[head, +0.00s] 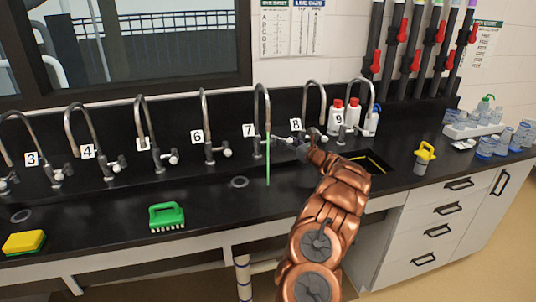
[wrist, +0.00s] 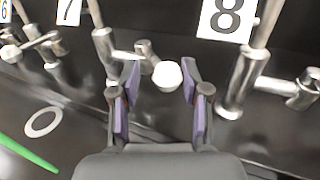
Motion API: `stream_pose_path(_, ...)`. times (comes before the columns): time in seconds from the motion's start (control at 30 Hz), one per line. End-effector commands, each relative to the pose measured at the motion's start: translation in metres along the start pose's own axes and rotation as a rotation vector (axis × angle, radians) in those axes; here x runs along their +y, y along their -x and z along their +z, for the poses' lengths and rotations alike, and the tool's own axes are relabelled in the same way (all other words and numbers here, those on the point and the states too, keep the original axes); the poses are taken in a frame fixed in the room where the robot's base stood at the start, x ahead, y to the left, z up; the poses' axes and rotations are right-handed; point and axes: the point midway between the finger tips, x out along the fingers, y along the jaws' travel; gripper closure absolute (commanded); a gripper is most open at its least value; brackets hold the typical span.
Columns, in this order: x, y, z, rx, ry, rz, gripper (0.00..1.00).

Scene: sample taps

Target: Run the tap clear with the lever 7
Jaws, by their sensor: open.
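Tap 7 (head: 261,108) is a tall silver gooseneck tap beside the label 7 (head: 249,130). A thin green stream (head: 268,165) runs down from its spout to the dark trough; it also shows at the lower left of the wrist view (wrist: 28,155). Tap 7's lever has a white round knob (wrist: 167,75) on a metal stem. My gripper (head: 290,141) reaches this lever from the right. In the wrist view my gripper (wrist: 160,80) is open, with the knob between its two purple-padded fingers. A gap shows on each side of the knob; contact cannot be told.
Tap 8 (wrist: 238,85) stands close on the right of my gripper. Tap 6 (head: 206,120) stands to the left. A green brush (head: 167,216), a yellow sponge (head: 24,243) and a yellow-topped item (head: 424,157) are on the counter. A drain ring (head: 239,182) lies left of the stream.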

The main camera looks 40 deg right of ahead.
Motion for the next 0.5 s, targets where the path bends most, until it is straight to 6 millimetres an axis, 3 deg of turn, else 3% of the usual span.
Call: stream_pose_path(0.5,0.051,-0.001,-0.001,-0.006,-0.001,0.006,0.54)
